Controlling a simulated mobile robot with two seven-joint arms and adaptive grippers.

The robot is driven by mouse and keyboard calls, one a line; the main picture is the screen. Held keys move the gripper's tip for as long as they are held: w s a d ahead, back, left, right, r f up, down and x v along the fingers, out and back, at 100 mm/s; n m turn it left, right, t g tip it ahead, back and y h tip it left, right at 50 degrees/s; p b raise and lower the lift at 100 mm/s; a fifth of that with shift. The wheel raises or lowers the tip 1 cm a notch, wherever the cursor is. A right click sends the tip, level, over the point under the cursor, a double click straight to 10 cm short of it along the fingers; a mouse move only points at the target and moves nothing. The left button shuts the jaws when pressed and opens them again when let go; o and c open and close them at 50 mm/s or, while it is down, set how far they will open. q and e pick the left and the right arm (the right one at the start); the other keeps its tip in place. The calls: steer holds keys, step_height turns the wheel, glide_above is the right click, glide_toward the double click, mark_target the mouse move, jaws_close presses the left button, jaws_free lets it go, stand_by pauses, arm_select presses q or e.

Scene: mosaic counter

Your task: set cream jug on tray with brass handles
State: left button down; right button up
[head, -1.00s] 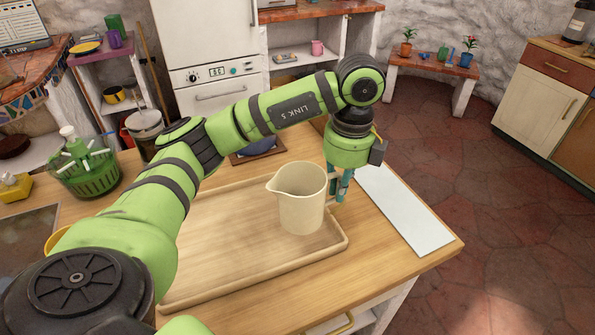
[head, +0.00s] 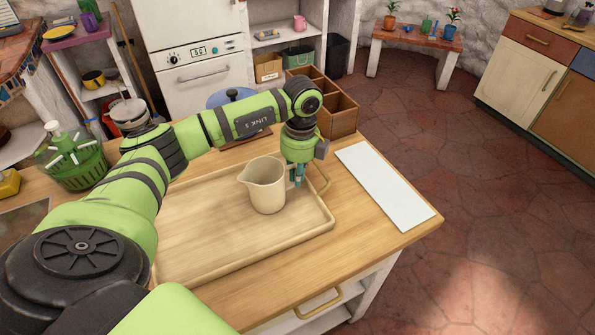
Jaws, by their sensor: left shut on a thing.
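The cream jug (head: 265,190) is upright over the right part of the wooden tray (head: 212,262), with its spout toward the left. My left gripper (head: 298,180) comes down at the jug's right side and is shut on it. The jug's handle is hidden by the fingers. The jug's base looks at or very near the tray floor; I cannot tell whether it touches. One brass handle (head: 322,179) shows at the tray's right end; the tray's left end is hidden behind my left arm. My right gripper is not in view.
A white board (head: 385,186) lies on the counter right of the tray. A brown compartment box (head: 340,113) and a blue lidded pot (head: 232,97) stand behind my forearm. A green basket (head: 75,160) is at the left. The tray's middle is bare.

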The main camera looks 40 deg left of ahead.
arm_select(q)
steer(key=c, duration=1.3)
jaws_free()
steer(key=shift+f, duration=0.1)
steer(key=shift+c, duration=0.2)
steer(key=shift+r, duration=0.2)
steer(key=shift+d+r, duration=0.1)
steer(key=shift+r, duration=0.2)
step_height(320, 180, up, 11)
steer(key=b, duration=0.2)
steer(key=shift+w+r, duration=0.15)
steer(key=shift+w, duration=0.15)
steer(key=shift+d, duration=0.1)
